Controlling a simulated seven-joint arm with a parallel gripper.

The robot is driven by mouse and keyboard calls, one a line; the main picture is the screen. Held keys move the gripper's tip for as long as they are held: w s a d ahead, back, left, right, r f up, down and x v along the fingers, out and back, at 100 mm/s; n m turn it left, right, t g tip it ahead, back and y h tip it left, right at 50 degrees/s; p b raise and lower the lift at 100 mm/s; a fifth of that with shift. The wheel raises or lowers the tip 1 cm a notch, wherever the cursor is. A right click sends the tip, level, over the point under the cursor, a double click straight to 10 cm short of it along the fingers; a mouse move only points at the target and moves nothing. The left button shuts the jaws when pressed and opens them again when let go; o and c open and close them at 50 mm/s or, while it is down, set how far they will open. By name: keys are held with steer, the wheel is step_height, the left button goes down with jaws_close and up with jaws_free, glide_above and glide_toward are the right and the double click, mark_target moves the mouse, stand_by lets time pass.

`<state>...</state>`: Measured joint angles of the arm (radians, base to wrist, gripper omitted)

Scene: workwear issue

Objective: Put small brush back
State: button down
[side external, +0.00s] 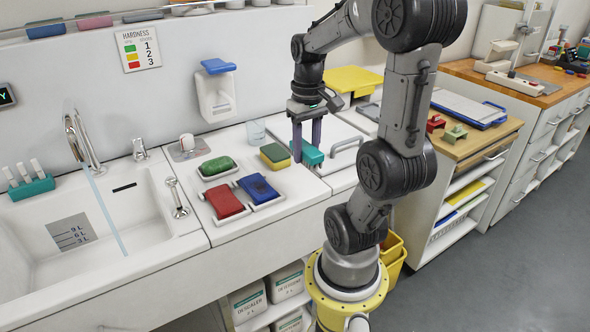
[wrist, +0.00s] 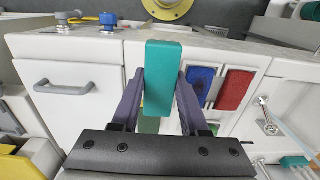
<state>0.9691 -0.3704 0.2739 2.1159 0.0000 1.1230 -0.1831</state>
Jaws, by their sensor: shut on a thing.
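My gripper (side external: 306,152) is shut on a small teal block, which I take as the small brush (side external: 314,154). It is over the white counter (side external: 322,182), right of the yellow-green sponge (side external: 274,156). I cannot tell whether the brush touches the counter. In the wrist view the teal brush (wrist: 163,75) points lengthwise away from me between the two purple-grey fingers; bristles are not visible. A green block (side external: 217,165), a red block (side external: 226,201) and a blue block (side external: 259,187) sit in white holders to the left. I see no clearly empty holder.
A sink (side external: 100,225) with a tap and a teal rack (side external: 30,186) is at the left. A wall dispenser (side external: 216,95) hangs behind.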

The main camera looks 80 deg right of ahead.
glide_above(295, 180)
steer(key=f, duration=0.6)
steer(key=shift+s+a, duration=0.25)
steer(key=shift+a, duration=0.1)
steer(key=shift+w+d+f, duration=0.1)
steer(key=shift+d+f, duration=0.05)
steer(key=shift+f, duration=0.8)
steer(key=shift+w+d+f, duration=0.1)
steer(key=shift+d+f, duration=0.05)
steer(key=shift+f, duration=0.8)
steer(key=shift+f, duration=0.15)
steer(key=shift+c, duration=2.1)
jaws_free()
